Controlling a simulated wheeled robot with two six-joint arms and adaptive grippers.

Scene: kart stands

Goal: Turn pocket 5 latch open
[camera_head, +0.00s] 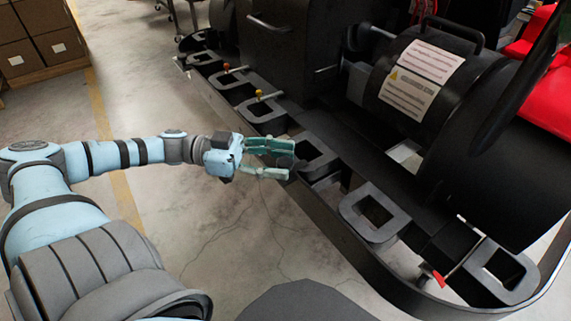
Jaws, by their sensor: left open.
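A row of grey square pockets runs along the black rail (340,187) of the kart stand. One pocket (348,207) lies in the middle right, and another pocket (322,164) is just right of my left gripper. Small latch levers show with an orange knob (226,67), a yellow knob (259,93) and a red tip (438,279). No numbers are readable, so I cannot tell which latch belongs to pocket 5. My left gripper (289,160) is open and empty, its fingertips at or above the rail's near edge. Whether they touch it is unclear. My right gripper is out of view.
A large black drum (480,135) with white warning labels (421,62) stands behind the rail. A black box-shaped housing (285,45) stands left of it. Cardboard boxes (40,45) are at the upper left. The concrete floor (230,240) before the rail is clear.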

